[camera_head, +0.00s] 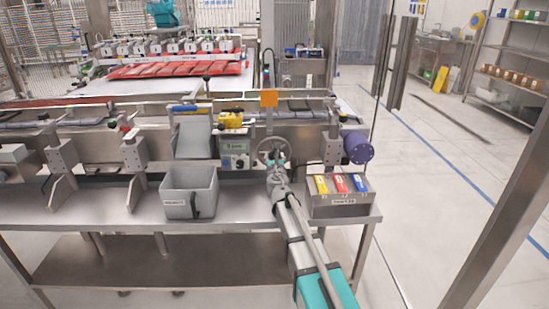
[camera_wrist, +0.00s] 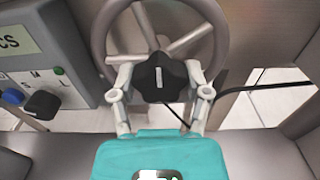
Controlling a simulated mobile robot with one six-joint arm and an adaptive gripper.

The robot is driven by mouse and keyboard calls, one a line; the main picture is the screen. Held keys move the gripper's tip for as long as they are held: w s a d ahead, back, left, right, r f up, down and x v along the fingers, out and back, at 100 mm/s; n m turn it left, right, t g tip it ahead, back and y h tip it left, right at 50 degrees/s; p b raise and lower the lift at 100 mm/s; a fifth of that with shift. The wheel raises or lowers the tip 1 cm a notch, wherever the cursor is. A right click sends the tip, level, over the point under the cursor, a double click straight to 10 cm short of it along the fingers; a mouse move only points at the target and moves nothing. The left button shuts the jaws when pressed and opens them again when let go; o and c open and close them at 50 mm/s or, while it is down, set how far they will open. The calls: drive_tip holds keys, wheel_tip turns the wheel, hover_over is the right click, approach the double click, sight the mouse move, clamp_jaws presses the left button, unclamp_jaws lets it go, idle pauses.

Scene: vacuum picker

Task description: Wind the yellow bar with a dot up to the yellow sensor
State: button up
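My gripper (camera_head: 276,172) is at the grey handwheel (camera_head: 262,147) on the front of the machine. In the wrist view my gripper (camera_wrist: 161,72) has one finger on each side of a black lobed knob (camera_wrist: 160,85) with a white mark, in front of the handwheel (camera_wrist: 216,40). I cannot tell whether the fingers touch the knob. A yellow device (camera_head: 230,119), perhaps the yellow sensor, sits above and left of the wheel. An orange plate (camera_head: 268,97) stands on a post above the wheel. No yellow bar with a dot can be made out.
A grey bin (camera_head: 189,193) stands left of my arm on the steel bench. A box with yellow, red and blue parts (camera_head: 340,194) is close on the right. A control box (camera_wrist: 40,62) with knobs is left of my gripper in the wrist view.

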drive_tip(key=c, duration=0.4)
drive_tip(key=shift+m, duration=0.4)
drive_tip(key=m, duration=0.6)
drive_tip(key=shift+w, duration=0.1)
drive_tip(key=m, duration=0.6)
drive_tip(key=shift+d, duration=0.1)
drive_tip(key=m, duration=0.7)
drive_tip(key=shift+m, duration=0.3)
drive_tip(key=m, duration=0.6)
drive_tip(key=shift+m, duration=0.3)
